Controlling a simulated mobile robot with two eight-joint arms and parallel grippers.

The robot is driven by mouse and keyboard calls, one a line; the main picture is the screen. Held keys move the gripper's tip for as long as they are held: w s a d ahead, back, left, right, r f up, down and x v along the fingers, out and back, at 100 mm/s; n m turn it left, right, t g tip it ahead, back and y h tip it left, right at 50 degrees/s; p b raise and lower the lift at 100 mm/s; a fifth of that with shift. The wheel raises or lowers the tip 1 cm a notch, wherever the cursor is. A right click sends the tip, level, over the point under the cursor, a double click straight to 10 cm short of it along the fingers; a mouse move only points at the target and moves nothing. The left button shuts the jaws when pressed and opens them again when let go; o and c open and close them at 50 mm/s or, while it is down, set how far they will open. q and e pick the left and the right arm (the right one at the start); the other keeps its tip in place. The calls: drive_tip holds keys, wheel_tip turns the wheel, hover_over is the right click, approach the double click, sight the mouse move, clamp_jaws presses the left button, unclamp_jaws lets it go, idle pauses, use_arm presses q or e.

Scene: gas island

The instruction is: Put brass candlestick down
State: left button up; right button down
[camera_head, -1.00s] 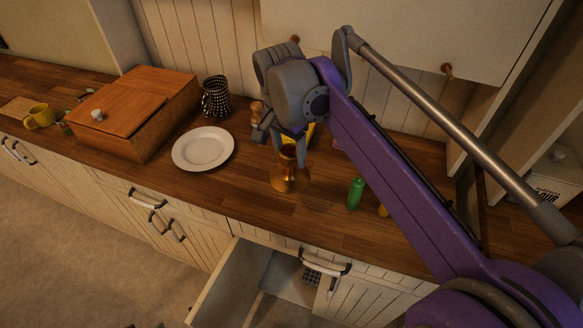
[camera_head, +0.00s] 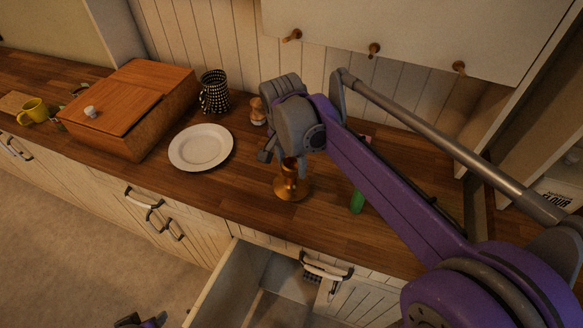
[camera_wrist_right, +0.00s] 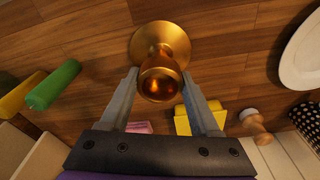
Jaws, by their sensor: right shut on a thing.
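The brass candlestick (camera_head: 291,187) is upright at the wooden counter (camera_head: 240,205), to the right of the white plate. Its round base shows flat against the counter. I cannot tell whether it touches the wood or hovers just above. My right gripper (camera_head: 288,163) is shut on its upper part from behind. In the right wrist view the candlestick (camera_wrist_right: 160,46) stands between the two fingers (camera_wrist_right: 160,78), which flank its cup. A dark and purple part at the bottom edge of the head view looks like my left gripper (camera_head: 137,321); its fingers are not clear.
An open drawer (camera_head: 225,290) sticks out below.

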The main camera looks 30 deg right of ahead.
drive_tip(key=shift+f, duration=0.7)
drive_tip(key=shift+f, duration=0.15)
drive_tip(key=shift+c, duration=0.6)
unclamp_jaws()
wheel_tip(320, 180, up, 12)
drive_tip(key=a, duration=0.1)
drive_tip(key=shift+s+a+p, duration=0.15)
drive_tip(key=shift+s+p, duration=0.15)
drive_tip(key=shift+p, duration=0.15)
